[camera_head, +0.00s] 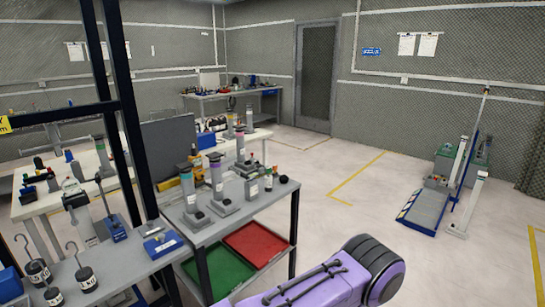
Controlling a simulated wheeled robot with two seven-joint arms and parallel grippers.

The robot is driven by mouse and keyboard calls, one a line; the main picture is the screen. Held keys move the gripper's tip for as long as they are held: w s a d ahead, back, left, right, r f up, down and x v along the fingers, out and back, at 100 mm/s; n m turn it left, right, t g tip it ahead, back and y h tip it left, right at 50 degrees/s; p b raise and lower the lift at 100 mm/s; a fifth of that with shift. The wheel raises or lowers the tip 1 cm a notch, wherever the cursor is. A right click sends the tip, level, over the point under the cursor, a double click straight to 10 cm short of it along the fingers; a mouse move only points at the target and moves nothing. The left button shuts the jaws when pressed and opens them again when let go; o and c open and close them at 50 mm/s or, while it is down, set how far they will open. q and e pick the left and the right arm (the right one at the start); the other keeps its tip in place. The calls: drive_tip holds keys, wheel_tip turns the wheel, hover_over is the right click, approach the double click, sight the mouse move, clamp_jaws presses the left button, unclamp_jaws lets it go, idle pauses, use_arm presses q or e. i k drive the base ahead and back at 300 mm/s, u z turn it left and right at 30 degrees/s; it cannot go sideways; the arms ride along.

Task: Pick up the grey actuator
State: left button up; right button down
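Several upright grey cylindrical devices on square feet stand on a grey-topped cart (225,222). Any of these may be the grey actuator; I cannot tell which one. No gripper shows in the head view. A purple and black part of my arm fills the lower middle, in front of the cart, with no fingers visible.
A green tray (218,268) and a red tray (256,243) lie on the cart's lower shelf. Black posts rise at the left beside a bench with hooked weights (38,272). A blue-grey machine (430,208) stands at the right. Open floor (350,215) lies between.

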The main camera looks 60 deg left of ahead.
sight(244, 166)
drive_tip(key=u, duration=0.15)
drive_tip(key=i, duration=0.9)
drive_tip(key=u, duration=1.35)
drive_tip(key=i, duration=0.8)
drive_tip(key=u, duration=0.85)
